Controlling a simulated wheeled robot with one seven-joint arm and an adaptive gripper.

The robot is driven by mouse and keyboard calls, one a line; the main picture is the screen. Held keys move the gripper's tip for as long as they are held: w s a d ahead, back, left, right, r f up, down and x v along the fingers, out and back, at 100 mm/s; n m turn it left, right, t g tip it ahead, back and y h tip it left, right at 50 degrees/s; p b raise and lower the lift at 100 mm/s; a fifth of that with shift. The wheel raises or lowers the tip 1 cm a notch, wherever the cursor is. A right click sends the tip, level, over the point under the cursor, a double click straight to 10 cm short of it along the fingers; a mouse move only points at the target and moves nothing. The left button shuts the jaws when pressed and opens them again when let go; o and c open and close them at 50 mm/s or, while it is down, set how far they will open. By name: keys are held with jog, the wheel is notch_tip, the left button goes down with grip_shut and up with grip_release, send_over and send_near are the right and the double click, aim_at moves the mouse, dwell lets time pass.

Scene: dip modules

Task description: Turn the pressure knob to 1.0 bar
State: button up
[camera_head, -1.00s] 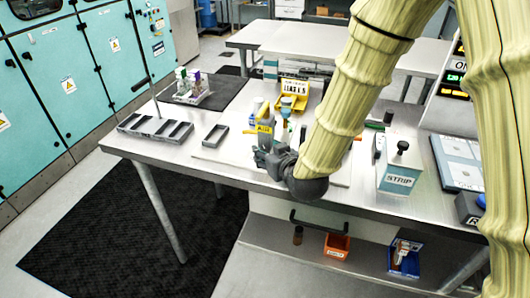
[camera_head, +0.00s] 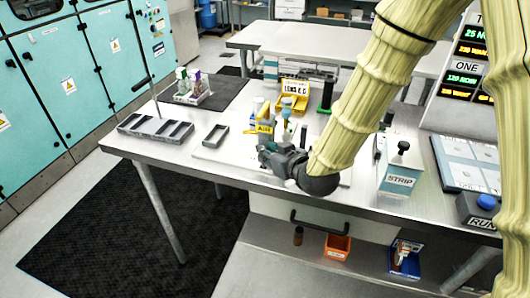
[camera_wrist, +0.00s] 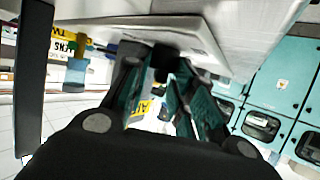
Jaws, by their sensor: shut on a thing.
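My gripper (camera_head: 272,152) is low over the white board on the near workbench, beside a yellow-labelled holder. In the wrist view, its two teal-padded fingers (camera_wrist: 155,82) are closed around a small dark knob (camera_wrist: 163,60) in front of a pale panel. The fingers and wrist hide most of the knob, and no scale or pointer on it can be read. In the head view my gripper hides the knob, so its angle cannot be told.
A yellow bin (camera_head: 294,98) and a black post on a green base (camera_head: 326,98) stand behind my gripper. A STRIP box (camera_head: 399,172) and a display panel (camera_head: 468,75) stand to the right. Grey trays (camera_head: 155,128) lie left. An orange bin (camera_head: 337,246) sits below.

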jog(key=shift+w+d, duration=0.1)
jog(key=shift+d, duration=0.05)
jog(key=o, duration=1)
jog(key=shift+o, duration=0.2)
jog(key=shift+v, duration=3.8)
